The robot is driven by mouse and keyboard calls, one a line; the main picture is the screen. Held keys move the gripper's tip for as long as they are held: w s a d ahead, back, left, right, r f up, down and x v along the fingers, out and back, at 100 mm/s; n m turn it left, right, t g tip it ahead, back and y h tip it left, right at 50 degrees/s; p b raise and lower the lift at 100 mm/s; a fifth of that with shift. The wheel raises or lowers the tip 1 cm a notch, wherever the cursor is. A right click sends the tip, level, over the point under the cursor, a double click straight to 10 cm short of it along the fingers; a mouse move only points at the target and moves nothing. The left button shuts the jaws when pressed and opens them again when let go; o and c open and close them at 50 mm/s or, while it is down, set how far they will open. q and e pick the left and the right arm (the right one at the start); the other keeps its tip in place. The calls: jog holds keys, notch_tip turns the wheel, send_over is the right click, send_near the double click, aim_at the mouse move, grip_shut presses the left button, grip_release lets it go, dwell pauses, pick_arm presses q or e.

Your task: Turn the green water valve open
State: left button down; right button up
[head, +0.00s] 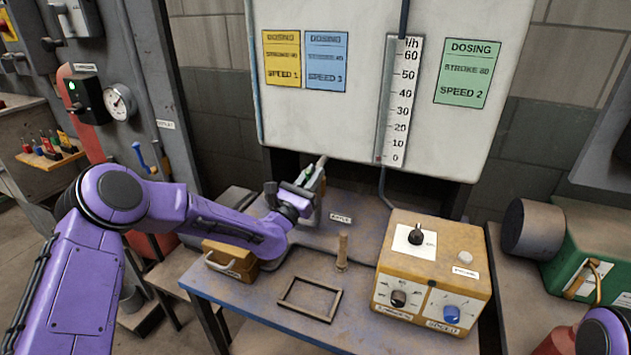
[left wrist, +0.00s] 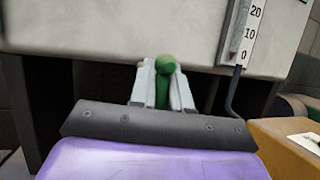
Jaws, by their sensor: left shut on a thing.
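The green valve handle (left wrist: 165,62) shows in the left wrist view as a rounded knob on a short green stem. My left gripper (left wrist: 163,74) is shut on it, with one pale finger on each side of the stem. In the head view, my left gripper (head: 314,178) is at the back of the table, below the white board. There the gripper mostly hides the handle, and the valve body cannot be made out. My right gripper is out of view; only a purple part of my right arm shows at the lower right corner.
The worn table (head: 258,300) bears a yellow control box (head: 435,262), a wooden peg (head: 342,252), an empty frame (head: 308,299) and a yellow case (head: 229,262). The white board (head: 385,125) with a level scale (head: 398,100) rises behind. A green machine (head: 590,245) stands right.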

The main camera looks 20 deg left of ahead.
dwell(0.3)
pick_arm(q)
jog(key=c, duration=1.2)
grip_release()
jog(key=shift+a, duration=0.1)
jog(key=shift+o, duration=0.2)
jog(key=shift+s+f, duration=0.1)
jog(key=b+v, duration=0.3)
jog(key=v, duration=0.7)
jog(key=shift+s, duration=0.2)
